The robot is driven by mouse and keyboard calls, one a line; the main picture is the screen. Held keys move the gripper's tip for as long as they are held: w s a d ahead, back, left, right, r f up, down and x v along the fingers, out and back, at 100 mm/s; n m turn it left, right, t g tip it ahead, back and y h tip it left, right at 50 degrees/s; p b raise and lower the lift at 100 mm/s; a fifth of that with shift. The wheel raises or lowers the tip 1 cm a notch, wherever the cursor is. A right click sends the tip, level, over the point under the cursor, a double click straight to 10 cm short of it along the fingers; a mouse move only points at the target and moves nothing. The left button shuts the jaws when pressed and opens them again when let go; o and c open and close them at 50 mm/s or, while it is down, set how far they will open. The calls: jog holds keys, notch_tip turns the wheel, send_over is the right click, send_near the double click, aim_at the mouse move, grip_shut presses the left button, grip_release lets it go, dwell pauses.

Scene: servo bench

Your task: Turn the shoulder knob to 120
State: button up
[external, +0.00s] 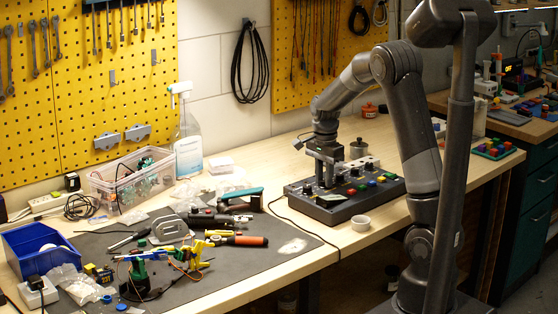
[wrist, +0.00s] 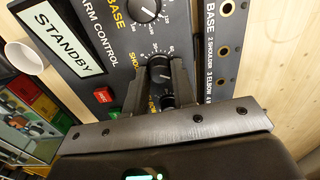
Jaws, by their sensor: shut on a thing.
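The dark control box (external: 384,194) stands on the wooden bench under my arm; it also shows in the wrist view (wrist: 92,12). My gripper (external: 325,182) points down at the box. In the wrist view its fingers (wrist: 160,84) are closed on the two sides of a black knob (wrist: 161,70). The partly covered label beside this knob begins with "SHO". Its scale is mostly hidden by the fingers, so I cannot read its setting. The base knob (wrist: 147,8) with its white scale lies just beyond. The display (wrist: 62,38) reads STANDBY.
A red button (wrist: 103,95) lies close to the left finger. A strip with round sockets (wrist: 224,50) runs along the box's right side in the wrist view. A small white cup (external: 361,223) stands beside the box. Tools and a blue bin (external: 40,262) crowd the mat at left.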

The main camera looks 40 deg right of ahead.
aim_at(324, 180)
jog(key=shift+m, duration=1.2)
jog(key=o, duration=1)
notch_tip(324, 180, up, 11)
